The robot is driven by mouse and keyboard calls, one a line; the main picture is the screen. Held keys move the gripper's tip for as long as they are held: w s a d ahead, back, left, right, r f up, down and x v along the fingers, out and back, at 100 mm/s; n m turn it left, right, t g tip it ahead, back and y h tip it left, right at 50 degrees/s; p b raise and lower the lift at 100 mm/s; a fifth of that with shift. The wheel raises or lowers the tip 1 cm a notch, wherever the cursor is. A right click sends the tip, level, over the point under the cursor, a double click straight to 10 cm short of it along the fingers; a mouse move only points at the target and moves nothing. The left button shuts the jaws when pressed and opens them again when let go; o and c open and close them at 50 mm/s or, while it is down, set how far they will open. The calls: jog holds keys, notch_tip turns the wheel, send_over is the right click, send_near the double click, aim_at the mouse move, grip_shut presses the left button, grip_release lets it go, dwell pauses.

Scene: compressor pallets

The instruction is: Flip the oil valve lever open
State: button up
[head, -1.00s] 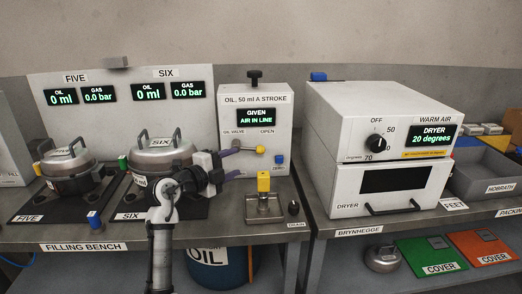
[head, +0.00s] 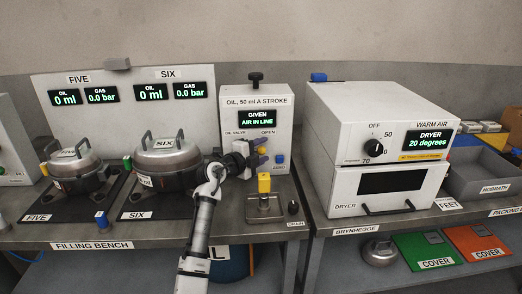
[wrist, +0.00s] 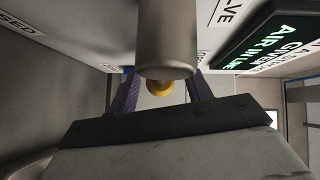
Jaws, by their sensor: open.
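The oil valve lever has a yellow ball knob (head: 261,150), below the OPEN label on the white oil unit (head: 283,110). My gripper (head: 262,151) is at the front of this unit, its dark purple fingers open on either side of the knob. In the wrist view, the yellow knob (wrist: 160,88) lies between the two fingers (wrist: 162,95), with a grey cylinder (wrist: 166,40) in front of it. I cannot tell whether a finger touches the knob. My gripper hides the lever's hub in the head view. The oil unit's display (head: 257,119) reads GIVEN AIR IN LINE.
Lidded pot SIX (head: 165,160) stands left of my arm and pot FIVE (head: 75,170) farther left. A yellow-topped fitting (head: 264,184) stands on a metal tray (head: 265,209) just below my gripper. The white dryer (head: 375,145) stands to the right.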

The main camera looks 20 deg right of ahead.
grip_shut()
jog(key=shift+f+b, duration=0.15)
jog(key=shift+b, duration=1.65)
jog(key=shift+h+b, duration=0.4)
jog(key=shift+b, duration=0.3)
jog(key=shift+r+n+b, duration=0.35)
jog(key=shift+n+b, duration=0.05)
jog(key=shift+b, duration=0.65)
jog(key=shift+r+t+h+b, duration=0.3)
jog(key=shift+r+b, duration=0.15)
jog(key=shift+b, duration=0.1)
